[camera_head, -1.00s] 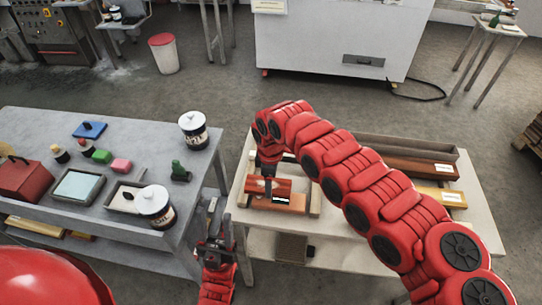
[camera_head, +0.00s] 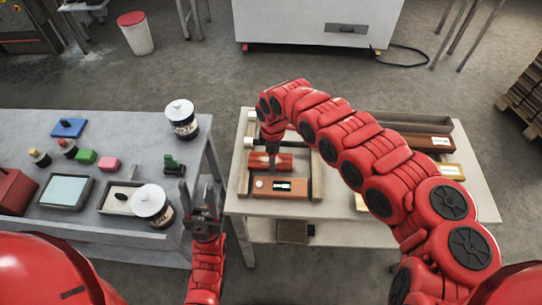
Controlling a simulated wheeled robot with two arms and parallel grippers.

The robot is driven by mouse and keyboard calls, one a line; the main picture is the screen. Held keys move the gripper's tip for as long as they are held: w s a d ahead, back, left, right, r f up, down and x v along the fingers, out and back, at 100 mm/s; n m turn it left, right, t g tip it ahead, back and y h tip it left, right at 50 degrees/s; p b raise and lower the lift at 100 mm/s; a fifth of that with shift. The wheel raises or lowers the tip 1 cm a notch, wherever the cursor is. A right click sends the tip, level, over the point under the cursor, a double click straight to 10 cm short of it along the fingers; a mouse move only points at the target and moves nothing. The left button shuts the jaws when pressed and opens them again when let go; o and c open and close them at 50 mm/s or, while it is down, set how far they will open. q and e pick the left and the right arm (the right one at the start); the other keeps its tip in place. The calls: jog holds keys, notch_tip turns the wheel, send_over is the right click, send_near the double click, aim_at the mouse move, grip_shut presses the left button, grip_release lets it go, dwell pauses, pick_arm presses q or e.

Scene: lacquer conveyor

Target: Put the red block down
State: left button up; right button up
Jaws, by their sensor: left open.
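The red block (camera_head: 292,161) is a dark red bar over the back part of the light frame on the right table. My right gripper (camera_head: 272,165) points down at its left part and looks shut on it; the arm hides some of the grip. I cannot tell whether the block touches the surface below. An orange-red slab (camera_head: 264,184) with a white dot and a dark label lies just in front of it. My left gripper (camera_head: 203,187) is open and empty, pointing up beside the right edge of the grey table.
The right table (camera_head: 470,205) also holds wooden bars (camera_head: 420,143). A gap separates the two tables.

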jog(key=shift+w+d+f, duration=0.15)
jog(key=shift+d+f, duration=0.1)
jog(key=shift+f, duration=0.15)
jog(key=o, duration=1.2)
jog(key=shift+a, duration=0.15)
jog(key=shift+o, duration=1)
jog(key=shift+a, duration=0.15)
jog(key=shift+r, duration=0.15)
